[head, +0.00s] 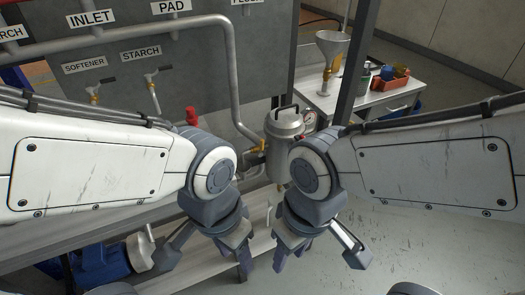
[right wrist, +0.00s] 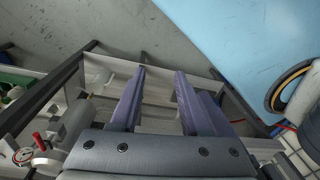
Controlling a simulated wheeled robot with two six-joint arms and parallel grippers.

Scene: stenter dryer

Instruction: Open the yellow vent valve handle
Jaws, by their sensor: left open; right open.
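A yellow lever handle (head: 243,132) shows in the head view at the lower end of a grey pipe, left of a metal canister (head: 284,127). I cannot tell whether it is the vent valve handle. My right gripper (head: 290,255) hangs below the canister, open and empty. Its spread fingers also show in the right wrist view (right wrist: 160,73).
A red handle (head: 191,115) stands left of the canister, and a gauge (head: 310,121) is on its right. A blue pump (head: 100,262) lies low left. Floor at right is clear.

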